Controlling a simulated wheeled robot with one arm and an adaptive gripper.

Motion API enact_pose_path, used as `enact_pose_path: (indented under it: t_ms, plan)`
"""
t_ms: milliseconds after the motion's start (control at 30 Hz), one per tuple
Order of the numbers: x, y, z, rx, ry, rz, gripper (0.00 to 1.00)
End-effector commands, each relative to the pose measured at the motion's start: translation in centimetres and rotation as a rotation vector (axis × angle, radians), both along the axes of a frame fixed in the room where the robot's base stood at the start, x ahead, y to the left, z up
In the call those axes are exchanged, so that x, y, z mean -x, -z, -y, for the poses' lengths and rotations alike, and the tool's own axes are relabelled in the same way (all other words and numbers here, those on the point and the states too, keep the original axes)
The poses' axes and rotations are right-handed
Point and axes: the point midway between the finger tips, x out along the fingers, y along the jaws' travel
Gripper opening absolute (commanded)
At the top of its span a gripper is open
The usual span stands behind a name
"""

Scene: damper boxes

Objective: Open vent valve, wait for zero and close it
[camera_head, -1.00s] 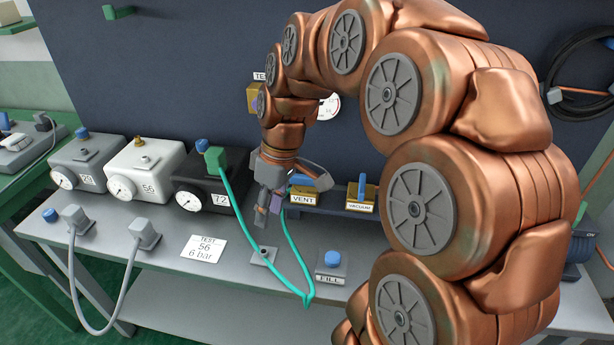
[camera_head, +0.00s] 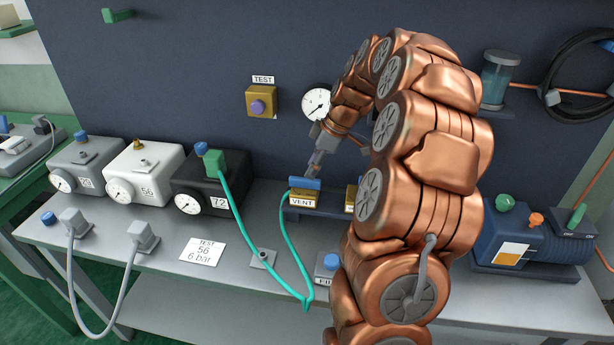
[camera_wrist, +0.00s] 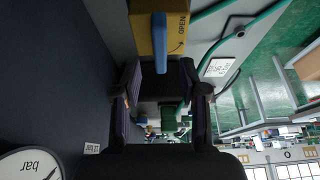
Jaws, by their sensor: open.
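The yellow vent valve (camera_head: 301,201) sits on a small dark shelf, with a VENT label and a blue lever (camera_head: 305,183) lying across its top. In the wrist view the lever (camera_wrist: 160,42) points toward my gripper, beside an OPEN arrow on the yellow body (camera_wrist: 175,28). My gripper (camera_head: 311,174) is just above and behind the valve. The wrist view shows its fingers (camera_wrist: 160,80) apart, with the lever's end near the gap; contact cannot be told. A white dial gauge (camera_head: 315,103) hangs on the wall. Its reading is too small to tell.
The vacuum valve (camera_head: 350,197) is partly hidden behind my arm. A purple test button (camera_head: 258,107) is on the wall. A black box (camera_head: 203,184) carries a green connector with a teal hose (camera_head: 240,220). A blue pump (camera_head: 508,240) stands at right. The bench front is partly clear.

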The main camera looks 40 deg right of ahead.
Motion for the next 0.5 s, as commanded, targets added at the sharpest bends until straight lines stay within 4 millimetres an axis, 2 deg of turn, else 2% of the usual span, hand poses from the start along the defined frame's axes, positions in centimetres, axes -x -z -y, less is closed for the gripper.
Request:
enact_pose_path:
  t_ms: [300,500]
  plan:
    - [-1.1,3.7,-1.2,-0.003,-0.001,-0.003,0.43]
    - [-1.4,4.6,-1.3,-0.001,0.001,-0.001,0.43]
